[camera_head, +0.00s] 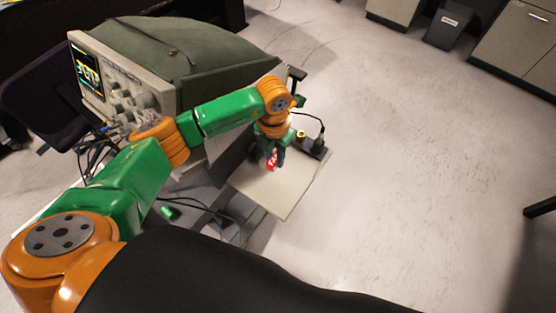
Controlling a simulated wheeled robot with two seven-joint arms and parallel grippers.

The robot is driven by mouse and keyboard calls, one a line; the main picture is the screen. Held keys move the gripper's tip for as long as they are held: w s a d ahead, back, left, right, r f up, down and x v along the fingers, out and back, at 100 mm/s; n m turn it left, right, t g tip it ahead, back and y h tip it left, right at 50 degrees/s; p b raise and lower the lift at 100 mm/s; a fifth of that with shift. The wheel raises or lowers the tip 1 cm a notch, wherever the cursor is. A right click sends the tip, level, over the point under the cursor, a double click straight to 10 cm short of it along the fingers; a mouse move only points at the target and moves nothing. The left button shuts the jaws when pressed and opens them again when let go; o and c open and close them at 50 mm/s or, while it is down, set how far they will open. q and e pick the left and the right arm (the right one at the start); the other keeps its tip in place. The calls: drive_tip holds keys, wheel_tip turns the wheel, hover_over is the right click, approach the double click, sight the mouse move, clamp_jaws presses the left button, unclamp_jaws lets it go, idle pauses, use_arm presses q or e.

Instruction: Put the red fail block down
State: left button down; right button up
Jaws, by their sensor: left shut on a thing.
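The red fail block (272,160) is small and red with pale marking. It shows at the lower end of my left gripper (270,156), over the pale tabletop (284,191). The left gripper is shut on the block and points downward. I cannot tell whether the block touches the tabletop. My gripper hides part of the block. My right gripper is not in the picture.
An oscilloscope (89,77) with a grey-green cover stands at the upper left, close to my left arm. A small yellow item (301,135) and a dark cabled device (315,149) sit at the tabletop's back edge. Open floor lies to the right.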

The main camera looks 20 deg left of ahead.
sight(275, 173)
use_arm(q)
drive_tip(key=shift+f, duration=2.8)
drive_tip(key=c, duration=0.7)
unclamp_jaws()
drive_tip(key=shift+o, duration=0.2)
wheel_tip(275, 173, up, 12)
drive_tip(key=shift+r, duration=0.25)
